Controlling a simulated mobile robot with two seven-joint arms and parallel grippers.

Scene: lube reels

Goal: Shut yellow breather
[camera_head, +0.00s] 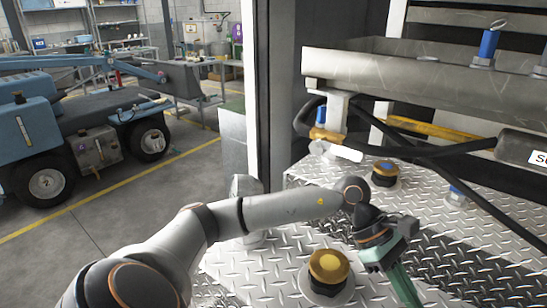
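The yellow breather (328,267) stands upright on the diamond-plate deck at the bottom centre. It has a round yellow cap on a dark body and a pale base. My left arm reaches in from the left and passes behind it. My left gripper (400,283), teal and dark, points down just to the right of the breather, apart from it in the picture. Its fingertips run toward the bottom edge, and I cannot tell whether they are open. I see nothing held in it. My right gripper is not in view.
A black hose (440,147) and a metal trough (420,75) overhang the back. A white-handled nozzle (336,151) hangs there. A blue vehicle (85,120) is on the floor at left.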

